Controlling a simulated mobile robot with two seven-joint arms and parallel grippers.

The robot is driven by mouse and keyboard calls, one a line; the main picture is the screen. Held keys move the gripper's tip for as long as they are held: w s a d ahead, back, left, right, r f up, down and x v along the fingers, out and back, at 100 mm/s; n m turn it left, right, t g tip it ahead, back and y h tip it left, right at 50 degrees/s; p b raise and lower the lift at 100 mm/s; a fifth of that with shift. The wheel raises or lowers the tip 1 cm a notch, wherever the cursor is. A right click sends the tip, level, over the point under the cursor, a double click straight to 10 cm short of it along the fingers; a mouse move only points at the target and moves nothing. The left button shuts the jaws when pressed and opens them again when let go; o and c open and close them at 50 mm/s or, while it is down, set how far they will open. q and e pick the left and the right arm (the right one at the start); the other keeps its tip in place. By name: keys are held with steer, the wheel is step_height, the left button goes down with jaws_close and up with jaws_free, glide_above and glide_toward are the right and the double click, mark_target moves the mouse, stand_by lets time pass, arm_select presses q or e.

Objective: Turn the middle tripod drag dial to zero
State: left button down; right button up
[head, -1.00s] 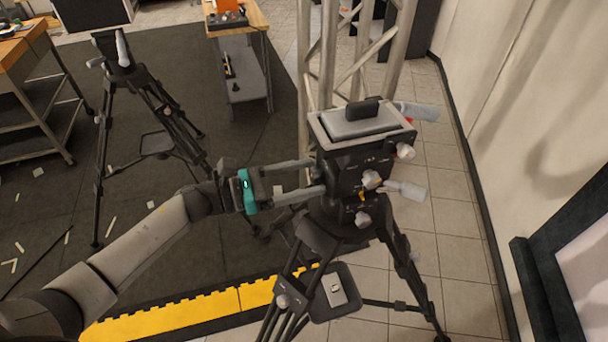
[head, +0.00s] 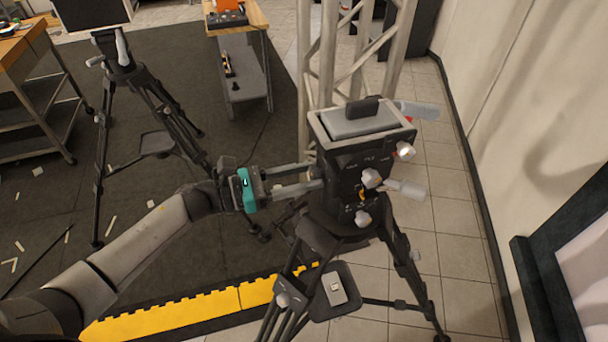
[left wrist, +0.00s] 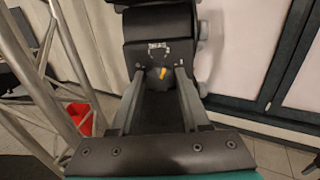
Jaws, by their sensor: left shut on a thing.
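The near tripod's black head (head: 352,172) stands upright with a pale top plate, and pale knobs show on its right face. My left gripper (head: 318,179) reaches its left face from the left, its fingers level and close together. In the left wrist view, the fingertips (left wrist: 163,76) meet the black housing (left wrist: 160,48) below a small white printed scale. They are shut on the drag dial there, whose yellow pointer (left wrist: 163,73) shows between them. The rest of the dial is hidden, and I cannot read the pointer's setting. My right gripper is in neither view.
A metal truss (head: 310,70) rises close behind the tripod head. A second tripod (head: 125,75) stands at the back left. A cart (head: 238,85) and a workbench (head: 25,60) stand farther back. A red bucket (left wrist: 85,120) is beside the truss. The pale wall is at right.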

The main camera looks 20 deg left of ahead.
arm_select(q)
steer(key=shift+n, duration=0.3)
steer(key=n, duration=0.3)
steer(key=shift+b, duration=0.3)
steer(key=n, duration=0.5)
steer(key=n+p, duration=0.1)
steer(key=n, duration=0.3)
steer(key=shift+n, duration=0.3)
steer(key=n, duration=0.4)
steer(key=shift+n+p, duration=0.3)
steer(key=shift+p, duration=0.1)
steer(key=shift+c, duration=1.9)
jaws_free()
